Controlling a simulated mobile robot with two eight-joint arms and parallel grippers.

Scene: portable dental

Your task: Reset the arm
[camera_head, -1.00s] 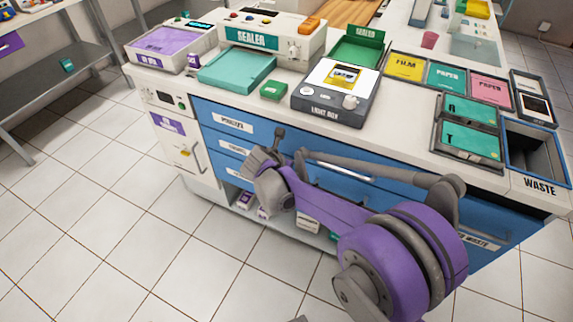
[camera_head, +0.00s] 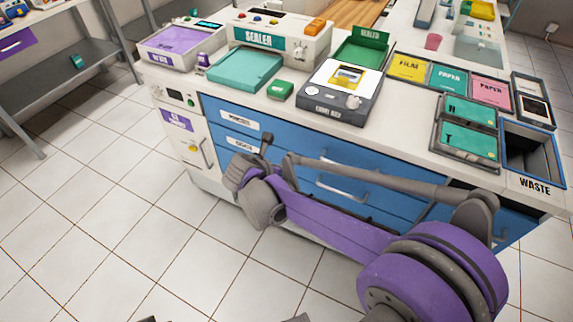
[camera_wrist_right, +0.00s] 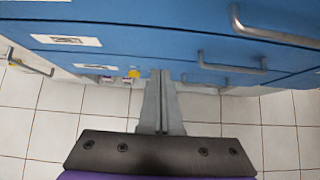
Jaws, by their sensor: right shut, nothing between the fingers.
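My right arm (camera_head: 340,225), purple and grey, reaches in from the lower right in the head view. It hangs in front of the blue drawers, below the counter top. My right gripper (camera_head: 238,172) is at its far end, near the left drawers. In the right wrist view the right gripper's two grey fingers (camera_wrist_right: 161,85) are together with nothing between them. They point toward the lower edge of the blue drawer fronts (camera_wrist_right: 140,45). I cannot tell whether they touch anything. My left gripper is not in view.
The counter (camera_head: 400,125) holds a sealer (camera_head: 280,38), a light box (camera_head: 338,100), a green box (camera_head: 362,50), labelled trays (camera_head: 470,118) and a waste bin (camera_head: 545,165). Metal drawer handles (camera_head: 342,192) stick out near my arm. A grey shelf (camera_head: 60,90) stands left; tiled floor (camera_head: 100,220) is open.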

